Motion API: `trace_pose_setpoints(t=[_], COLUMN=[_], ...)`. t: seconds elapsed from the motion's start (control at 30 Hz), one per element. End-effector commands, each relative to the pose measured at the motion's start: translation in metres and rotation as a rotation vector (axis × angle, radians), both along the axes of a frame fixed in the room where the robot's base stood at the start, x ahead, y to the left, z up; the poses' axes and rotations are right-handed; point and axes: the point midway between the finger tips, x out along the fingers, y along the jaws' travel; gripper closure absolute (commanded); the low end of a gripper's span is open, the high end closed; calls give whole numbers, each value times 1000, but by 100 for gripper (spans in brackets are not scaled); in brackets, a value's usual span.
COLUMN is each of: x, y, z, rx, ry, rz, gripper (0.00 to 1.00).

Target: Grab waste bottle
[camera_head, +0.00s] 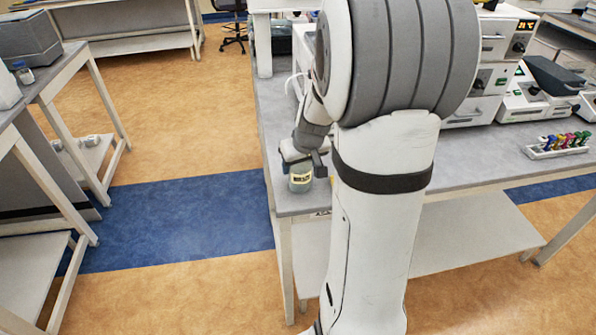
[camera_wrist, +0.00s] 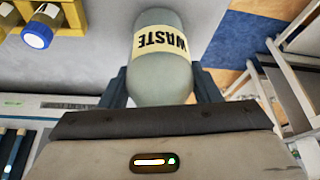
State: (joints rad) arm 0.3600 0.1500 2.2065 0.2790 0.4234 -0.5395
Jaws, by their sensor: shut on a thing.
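The waste bottle (camera_wrist: 160,80) is a grey-green rounded bottle with a cream label reading WASTE, upside down in the wrist view. My gripper (camera_wrist: 164,84) is shut on it, with a dark finger on each side. In the head view the bottle (camera_head: 300,180) shows small, with a yellowish label, at the left end of the grey bench (camera_head: 288,203). My gripper (camera_head: 304,160) is around its upper part there. I cannot tell whether the bottle touches the bench top.
A yellow rack (camera_wrist: 68,14) with a blue-capped bottle (camera_wrist: 38,33) is close by in the wrist view. A rack of coloured tubes (camera_head: 558,146) and white instruments stand on the bench's right part. Another table (camera_head: 60,75) stands at left, with open floor (camera_head: 180,220) between.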

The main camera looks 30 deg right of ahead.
Motion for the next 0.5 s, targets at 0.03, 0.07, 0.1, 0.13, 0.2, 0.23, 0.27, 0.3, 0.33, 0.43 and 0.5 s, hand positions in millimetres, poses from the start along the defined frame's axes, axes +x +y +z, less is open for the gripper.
trace_pose_setpoints(t=[0.03, 0.07, 0.1, 0.13, 0.2, 0.23, 0.27, 0.3, 0.33, 0.43, 0.5], x=[0, 0, 0, 0, 0, 0, 0, 0, 0, 1, 1], y=[0, 0, 0, 0, 0, 0, 0, 0, 0, -1, -1], z=[0, 0, 0, 0, 0, 0, 0, 1, 2, 11, 22], rx=[0, 0, 0, 0, 0, 0, 0, 0, -1, -1, -2], ry=[0, 0, 0, 0, 0, 0, 0, -1, -1, -4, -5], rz=[0, 0, 0, 0, -1, -1, -1, -1, -1, -1, 1], gripper=[61, 64, 67, 67, 67, 67, 67, 67, 67, 67, 67])
